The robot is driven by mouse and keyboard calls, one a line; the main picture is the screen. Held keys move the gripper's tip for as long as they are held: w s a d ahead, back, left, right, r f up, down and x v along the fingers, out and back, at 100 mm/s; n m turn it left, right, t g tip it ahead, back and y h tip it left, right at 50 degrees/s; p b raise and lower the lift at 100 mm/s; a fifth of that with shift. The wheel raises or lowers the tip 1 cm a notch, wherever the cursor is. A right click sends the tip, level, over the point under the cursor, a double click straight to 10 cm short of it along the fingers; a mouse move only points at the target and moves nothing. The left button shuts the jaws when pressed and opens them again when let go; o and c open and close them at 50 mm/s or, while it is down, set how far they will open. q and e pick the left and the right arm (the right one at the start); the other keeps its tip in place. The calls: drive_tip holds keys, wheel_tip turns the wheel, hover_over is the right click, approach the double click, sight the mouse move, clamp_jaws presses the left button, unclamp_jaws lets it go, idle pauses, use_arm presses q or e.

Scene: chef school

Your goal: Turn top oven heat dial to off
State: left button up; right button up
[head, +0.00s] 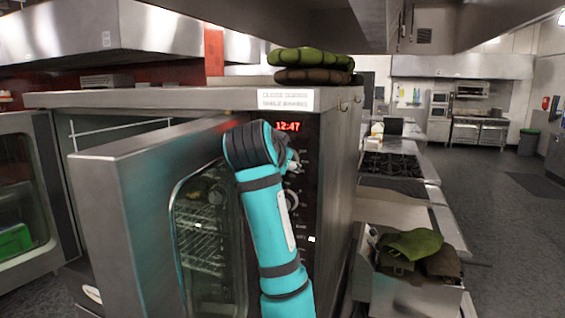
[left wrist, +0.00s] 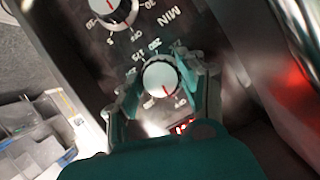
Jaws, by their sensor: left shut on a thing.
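The top oven heat dial (left wrist: 160,78) is a round white-faced knob on the dark control panel. Its short red mark points to the lower right in the left wrist view, roughly toward small lettering that looks like OFF. My left gripper (left wrist: 165,86) is shut on this dial, with one finger on each side of it. In the head view, my teal left arm reaches up to the oven panel just below the red 12:47 display (head: 288,127). There the arm and gripper largely hide the dial. My right gripper is not in view.
A second dial (left wrist: 111,8) sits beside it, marked MIN. The oven door (head: 140,190) stands open to the left of my arm. Green and brown folded mitts (head: 310,58) lie on the oven top. A counter with a stove (head: 390,165) is to the right.

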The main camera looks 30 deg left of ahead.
use_arm(q)
drive_tip(key=shift+n+h, duration=0.4)
drive_tip(key=shift+n, duration=0.2)
drive_tip(key=o, duration=1.2)
drive_tip(key=v, duration=1.2)
